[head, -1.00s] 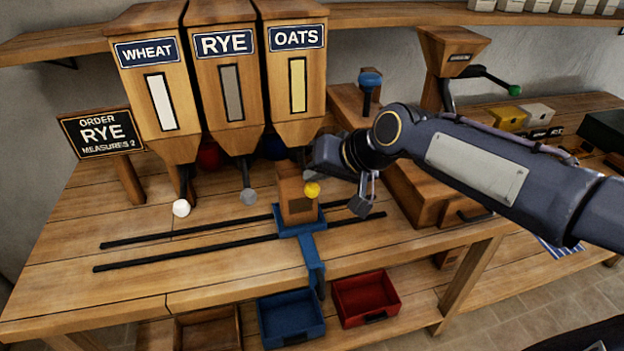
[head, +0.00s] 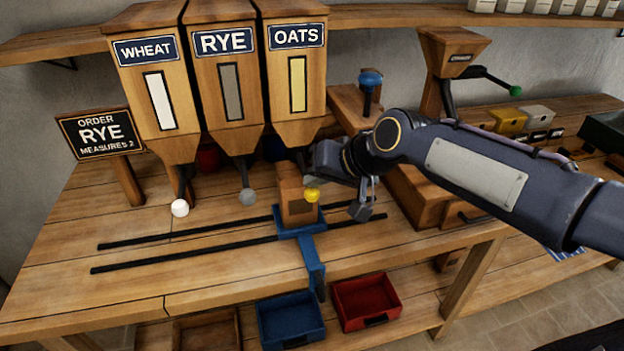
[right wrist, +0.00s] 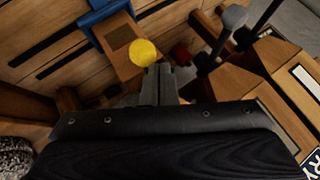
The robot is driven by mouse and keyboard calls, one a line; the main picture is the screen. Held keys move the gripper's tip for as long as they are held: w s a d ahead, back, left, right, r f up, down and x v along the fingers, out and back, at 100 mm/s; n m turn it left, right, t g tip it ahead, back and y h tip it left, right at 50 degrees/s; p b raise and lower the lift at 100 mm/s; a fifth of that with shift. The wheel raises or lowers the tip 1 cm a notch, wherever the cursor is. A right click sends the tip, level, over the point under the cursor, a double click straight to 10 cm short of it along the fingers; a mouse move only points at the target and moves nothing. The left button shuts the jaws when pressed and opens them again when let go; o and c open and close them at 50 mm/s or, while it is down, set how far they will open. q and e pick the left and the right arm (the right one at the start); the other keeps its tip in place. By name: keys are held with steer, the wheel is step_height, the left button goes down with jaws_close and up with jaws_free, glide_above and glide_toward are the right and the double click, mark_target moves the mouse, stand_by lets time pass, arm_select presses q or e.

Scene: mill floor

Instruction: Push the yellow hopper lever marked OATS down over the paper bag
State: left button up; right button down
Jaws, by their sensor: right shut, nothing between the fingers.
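The OATS hopper (head: 295,90) is the right one of three hoppers. Its lever ends in a yellow knob (head: 312,195), which also shows in the right wrist view (right wrist: 143,52). The brown paper bag (head: 298,211) stands upright on the blue carriage (head: 313,262) below the OATS hopper, just behind the knob. My right gripper (head: 316,178) is shut and empty, its fingertips right at the yellow knob. In the right wrist view the fingers (right wrist: 159,85) end at the knob's edge; contact is hard to tell. My left gripper is out of view.
The white WHEAT knob (head: 180,208) and grey RYE knob (head: 248,197) hang to the left. The order board (head: 101,132) reads RYE, measures 2. Two black rails (head: 180,256) cross the bench.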

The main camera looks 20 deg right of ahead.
steer(key=shift+f+b, duration=1.05)
steer(key=shift+f, duration=0.3)
stand_by(0.7)
steer(key=shift+r, duration=0.1)
stand_by(0.5)
steer(key=shift+r+p, duration=2.45)
steer(key=shift+r, duration=0.5)
steer(key=shift+r, duration=0.1)
step_height(320, 180, up, 5)
steer(key=p, duration=0.4)
